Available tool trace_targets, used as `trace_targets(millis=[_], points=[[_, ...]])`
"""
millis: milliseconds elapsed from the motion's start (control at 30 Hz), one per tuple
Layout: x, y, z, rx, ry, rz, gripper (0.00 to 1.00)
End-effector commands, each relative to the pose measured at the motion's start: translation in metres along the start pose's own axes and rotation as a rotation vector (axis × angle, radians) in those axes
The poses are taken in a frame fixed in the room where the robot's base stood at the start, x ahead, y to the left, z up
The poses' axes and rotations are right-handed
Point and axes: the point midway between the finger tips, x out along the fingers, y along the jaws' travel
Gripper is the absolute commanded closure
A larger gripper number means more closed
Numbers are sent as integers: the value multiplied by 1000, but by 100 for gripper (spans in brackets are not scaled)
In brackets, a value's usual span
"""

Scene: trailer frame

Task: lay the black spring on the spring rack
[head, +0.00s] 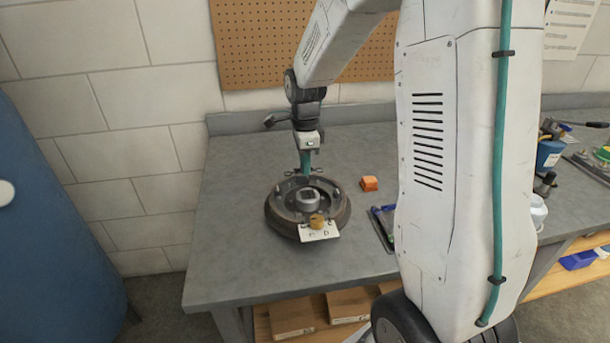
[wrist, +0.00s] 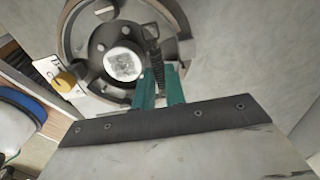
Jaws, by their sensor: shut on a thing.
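My gripper (head: 304,168) reaches down over the far side of a round brake assembly (head: 283,222) on the grey bench. In the wrist view its green fingers (wrist: 158,88) are shut on a dark coiled spring (wrist: 154,56), the black spring. The spring runs from the fingertips across the assembly's ring, beside the pale round hub (wrist: 124,64). I cannot tell whether its far end is hooked on the assembly or free. I cannot make out the spring rack for certain in either view.
A white lettered card (head: 319,233) with a yellow-brown knob (head: 316,220) sits at the assembly's near edge. A dark tray (head: 382,222) is partly hidden behind my arm. The bench's left side is clear.

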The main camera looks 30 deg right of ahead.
Motion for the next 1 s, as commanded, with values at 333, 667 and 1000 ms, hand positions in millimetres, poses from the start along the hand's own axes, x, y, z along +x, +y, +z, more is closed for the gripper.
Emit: trace_targets(millis=[333,667,1000], points=[[-54,0,0,0,0,-1,100],[-73,0,0,0,0,-1,100],[-83,0,0,0,0,1,100]])
